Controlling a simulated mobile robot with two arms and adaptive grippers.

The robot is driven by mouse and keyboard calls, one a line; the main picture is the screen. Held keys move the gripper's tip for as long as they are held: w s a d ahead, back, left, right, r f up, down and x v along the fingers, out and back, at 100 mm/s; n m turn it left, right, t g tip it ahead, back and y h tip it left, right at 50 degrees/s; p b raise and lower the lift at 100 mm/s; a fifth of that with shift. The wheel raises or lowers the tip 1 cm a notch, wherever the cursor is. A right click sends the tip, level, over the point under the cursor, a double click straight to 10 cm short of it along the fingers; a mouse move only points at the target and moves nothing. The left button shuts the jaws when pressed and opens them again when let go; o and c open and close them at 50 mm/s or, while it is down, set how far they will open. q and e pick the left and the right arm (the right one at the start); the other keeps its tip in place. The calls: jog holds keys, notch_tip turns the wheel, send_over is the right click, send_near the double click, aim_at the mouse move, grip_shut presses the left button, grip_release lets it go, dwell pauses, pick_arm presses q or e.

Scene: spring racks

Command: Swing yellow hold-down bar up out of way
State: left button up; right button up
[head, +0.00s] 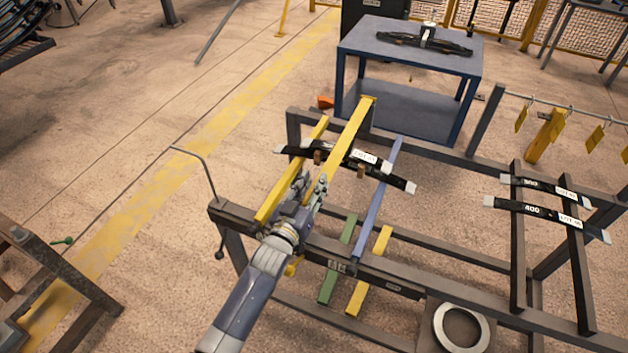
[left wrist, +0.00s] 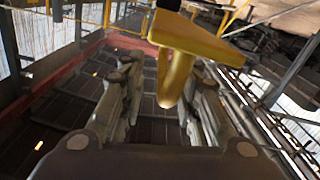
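A long yellow bar (head: 345,145) with a short crosspiece at its far end runs over a black leaf spring (head: 395,180) on the rack. Its near end reaches my left gripper (head: 310,190). In the left wrist view, a yellow bar with a crosspiece (left wrist: 195,40) stands between the fingers of my left gripper (left wrist: 165,110). The fingers are apart, with gaps showing beside the bar; contact cannot be told. A second yellow bar (head: 285,180) lies just left of the gripper, roughly parallel. My right gripper is not in view.
The dark rack frame (head: 440,280) extends right, with two labelled leaf springs (head: 545,210) across it. A blue bar (head: 378,200) lies right of the gripper. A blue table (head: 400,65) stands behind. A bent rod (head: 200,165) rises at left.

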pick_arm(q)
jog(key=shift+w+d, duration=0.15)
jog(key=shift+w, duration=0.3)
grip_shut()
jog(key=shift+r+p, duration=0.45)
jog(key=shift+p, duration=0.1)
